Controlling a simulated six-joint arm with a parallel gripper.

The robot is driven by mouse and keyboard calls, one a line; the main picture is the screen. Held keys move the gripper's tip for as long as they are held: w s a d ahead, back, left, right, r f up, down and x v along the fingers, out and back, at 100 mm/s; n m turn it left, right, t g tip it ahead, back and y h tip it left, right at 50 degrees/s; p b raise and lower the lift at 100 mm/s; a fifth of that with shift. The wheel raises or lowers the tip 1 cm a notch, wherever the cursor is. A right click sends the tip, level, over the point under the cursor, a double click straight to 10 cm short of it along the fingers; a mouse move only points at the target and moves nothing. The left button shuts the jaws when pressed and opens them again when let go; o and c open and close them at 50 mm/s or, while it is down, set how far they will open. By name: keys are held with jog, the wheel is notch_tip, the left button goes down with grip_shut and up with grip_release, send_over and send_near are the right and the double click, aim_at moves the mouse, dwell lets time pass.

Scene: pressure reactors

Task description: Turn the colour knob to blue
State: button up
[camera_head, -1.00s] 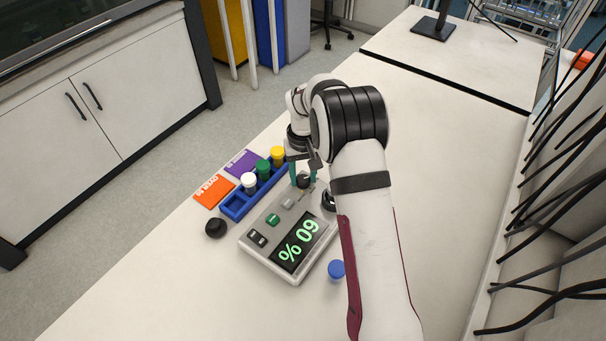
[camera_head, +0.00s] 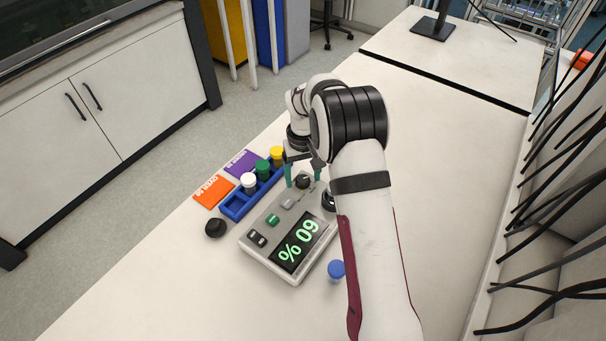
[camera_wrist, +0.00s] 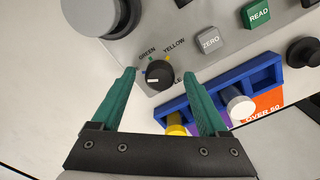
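The colour knob (camera_wrist: 158,74) is black and round, with a short white mark towards its left side in the wrist view. In the head view the knob (camera_head: 303,182) is at the far end of the grey device (camera_head: 250,247). My gripper (camera_wrist: 160,76) is open, its two green fingers apart on either side of the knob, with gaps visible. The gripper also shows in the head view (camera_head: 302,180). It holds nothing.
A blue rack (camera_head: 233,210) with white, green and yellow-capped vials stands left of the device. A ZERO button (camera_wrist: 209,41) is near the knob.

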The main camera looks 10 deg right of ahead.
aim_at(303, 179)
notch_tip(303, 179, up, 16)
dwell(0.4)
jog(key=shift+f, duration=0.1)
